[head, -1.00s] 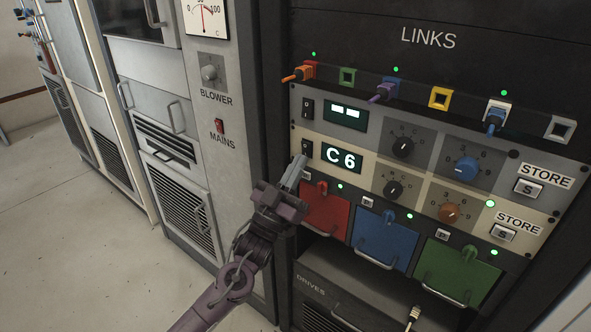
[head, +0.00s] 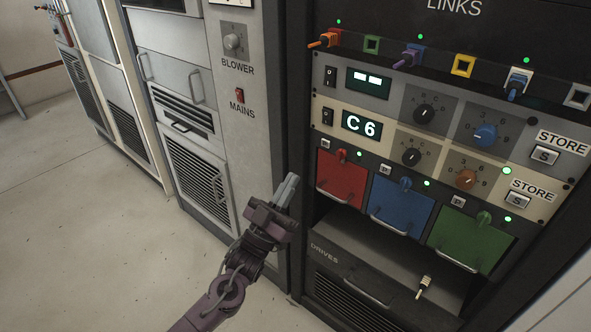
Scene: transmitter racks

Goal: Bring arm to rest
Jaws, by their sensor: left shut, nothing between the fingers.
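My left gripper (head: 288,186) is shut and empty, its grey fingers pointing up. It stands in front of the dark edge of the rack, left of and apart from the red drive door (head: 341,180). The purple left arm comes in from the bottom. My right gripper is not in the head view. The cream panel's display (head: 361,125) reads C 6, and a rocker switch (head: 327,116) sits to its left.
Blue (head: 402,204) and green (head: 473,238) doors with handles stand right of the red one. A small pale plug-like item (head: 423,286) lies on the ledge below. Orange, purple and blue plugs sit in the LINKS row. Open floor (head: 110,250) lies left.

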